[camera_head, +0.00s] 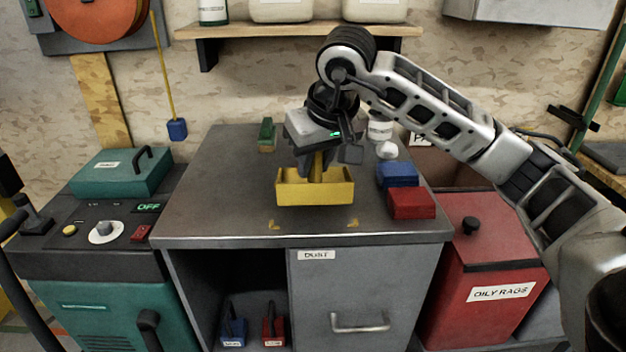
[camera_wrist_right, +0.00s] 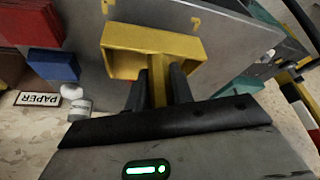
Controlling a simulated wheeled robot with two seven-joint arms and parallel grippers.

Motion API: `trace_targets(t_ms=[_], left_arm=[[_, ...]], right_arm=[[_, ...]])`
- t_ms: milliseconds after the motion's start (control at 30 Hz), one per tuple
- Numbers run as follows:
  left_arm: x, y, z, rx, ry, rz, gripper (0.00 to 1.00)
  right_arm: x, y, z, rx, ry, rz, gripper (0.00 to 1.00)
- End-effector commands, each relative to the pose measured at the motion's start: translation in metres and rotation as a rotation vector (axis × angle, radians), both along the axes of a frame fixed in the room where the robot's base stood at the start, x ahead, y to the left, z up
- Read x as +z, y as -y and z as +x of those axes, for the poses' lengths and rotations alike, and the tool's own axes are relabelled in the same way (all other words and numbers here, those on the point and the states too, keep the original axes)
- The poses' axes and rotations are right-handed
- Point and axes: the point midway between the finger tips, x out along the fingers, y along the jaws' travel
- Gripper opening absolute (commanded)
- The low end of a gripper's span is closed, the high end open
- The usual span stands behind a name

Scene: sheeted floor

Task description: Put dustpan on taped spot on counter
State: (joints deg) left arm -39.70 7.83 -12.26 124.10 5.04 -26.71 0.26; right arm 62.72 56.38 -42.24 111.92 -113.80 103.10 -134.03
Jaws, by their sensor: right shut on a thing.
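The yellow dustpan (camera_head: 314,192) is over the grey counter (camera_head: 225,190), held by its handle. In the right wrist view the dustpan (camera_wrist_right: 128,63) has its handle between the two dark fingers. My right gripper (camera_head: 318,168) is shut on that handle, pointing down. I cannot tell whether the pan touches the counter. Yellow tape corner marks (camera_head: 273,225) show on the counter near its front edge, in front of the dustpan. Tape marks also show in the right wrist view (camera_wrist_right: 196,21), beyond the pan. My left gripper is not in view.
Blue (camera_head: 397,174) and red (camera_head: 411,203) blocks sit at the counter's right, near a white-lidded jar (camera_head: 380,127). A green block (camera_head: 267,135) is at the back. The counter's left and front are clear. A red oily-rags bin (camera_head: 490,240) stands right; a teal machine (camera_head: 115,290) stands left.

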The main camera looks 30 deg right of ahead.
Motion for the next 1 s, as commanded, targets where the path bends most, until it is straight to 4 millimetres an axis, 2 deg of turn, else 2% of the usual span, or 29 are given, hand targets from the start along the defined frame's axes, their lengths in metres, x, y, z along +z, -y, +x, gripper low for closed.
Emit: trace_targets(t_ms=[167, 400, 867, 900, 933, 1000], left_arm=[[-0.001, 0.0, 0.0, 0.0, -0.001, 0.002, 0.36], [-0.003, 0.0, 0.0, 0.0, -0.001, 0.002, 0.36], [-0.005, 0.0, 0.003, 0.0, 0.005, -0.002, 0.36], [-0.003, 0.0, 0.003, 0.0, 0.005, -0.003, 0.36], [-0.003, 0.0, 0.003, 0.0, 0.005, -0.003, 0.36], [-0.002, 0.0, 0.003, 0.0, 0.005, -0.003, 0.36]], right_arm=[[-0.011, 0.003, 0.009, -0.001, 0.0, 0.001, 0.0], [-0.044, 0.005, 0.013, 0.0, -0.002, 0.001, 0.0], [-0.052, 0.005, 0.014, -0.001, 0.002, 0.001, 0.0], [-0.051, 0.005, 0.014, -0.001, 0.001, 0.001, 0.34], [-0.051, 0.005, 0.014, -0.001, 0.001, 0.001, 0.42], [-0.051, 0.005, 0.014, -0.001, 0.001, 0.001, 0.45]])
